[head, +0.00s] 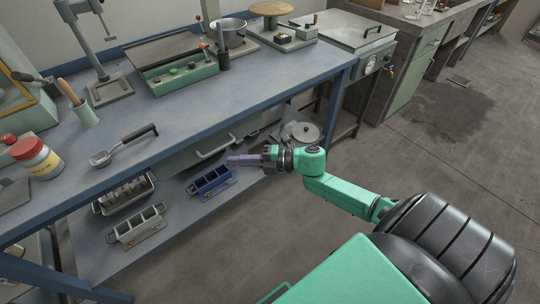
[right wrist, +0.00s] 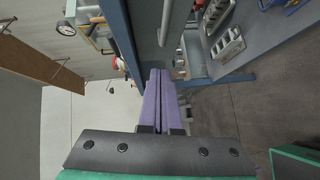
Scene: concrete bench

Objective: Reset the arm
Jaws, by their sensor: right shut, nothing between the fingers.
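My right arm, green and black, reaches in from the lower right in the head view. My right gripper (head: 232,160) has purple fingers and points left, in front of the bench's drawer front and above the lower shelf. In the right wrist view the purple fingers (right wrist: 159,75) lie side by side, shut, with nothing between them. The fingers look apart from the bench (head: 180,110). My left gripper does not show in either view.
A blue three-part mould (head: 210,184) and a grey one (head: 138,226) sit on the lower shelf. A scoop (head: 122,148), a red-lidded jar (head: 36,158) and a pot (head: 228,36) stand on the bench top.

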